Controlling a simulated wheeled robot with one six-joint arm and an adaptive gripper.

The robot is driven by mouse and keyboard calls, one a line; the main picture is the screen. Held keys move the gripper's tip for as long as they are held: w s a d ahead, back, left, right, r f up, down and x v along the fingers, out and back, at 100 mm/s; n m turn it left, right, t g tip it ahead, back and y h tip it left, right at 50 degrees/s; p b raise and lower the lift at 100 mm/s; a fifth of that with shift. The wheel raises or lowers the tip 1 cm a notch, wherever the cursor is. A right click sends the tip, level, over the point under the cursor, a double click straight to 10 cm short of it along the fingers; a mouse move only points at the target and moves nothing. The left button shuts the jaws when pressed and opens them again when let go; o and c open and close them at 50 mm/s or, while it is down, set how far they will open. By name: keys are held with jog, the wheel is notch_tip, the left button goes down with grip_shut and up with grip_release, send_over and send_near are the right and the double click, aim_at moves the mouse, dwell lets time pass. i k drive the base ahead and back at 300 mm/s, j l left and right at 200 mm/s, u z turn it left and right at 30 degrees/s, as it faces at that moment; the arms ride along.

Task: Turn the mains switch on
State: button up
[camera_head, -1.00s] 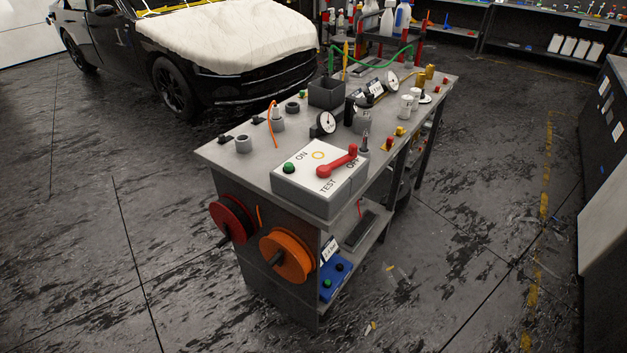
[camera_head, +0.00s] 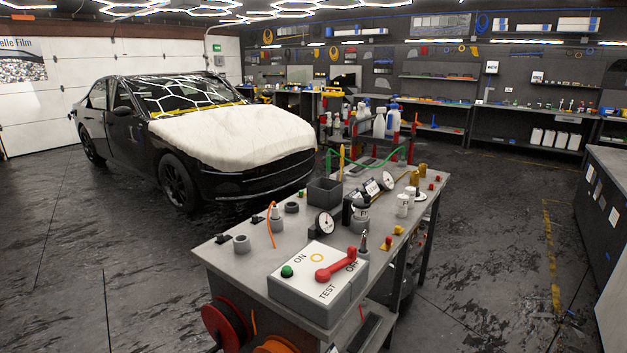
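The mains switch is a grey box with a white top (camera_head: 310,262) at the near end of the grey workbench. Its top carries the words ON at the upper left, TEST at the near edge and OFF at the right. My gripper is not in view.
A black car (camera_head: 205,140) with a white cover stands behind at left. Floor is open left and right of the bench.

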aim_at(321, 276)
jog(key=i+z, duration=0.1)
jog(key=z, duration=0.55)
jog(key=i+z, duration=0.25)
jog(key=i, duration=0.55)
jog(key=i+j+z, duration=0.1)
jog(key=i+z, duration=0.15)
jog(key=i, duration=0.6)
jog(key=i+l, duration=0.15)
jog(key=i, duration=1.65)
jog(key=i+u, duration=0.4)
jog(key=i, duration=0.35)
jog(key=i+l+u, duration=0.1)
jog(key=i+u, duration=0.35)
jog(key=i, duration=0.25)
jog(key=u, duration=3.55)
jog(key=k+l+u, duration=0.2)
jog(key=k+l, duration=0.15)
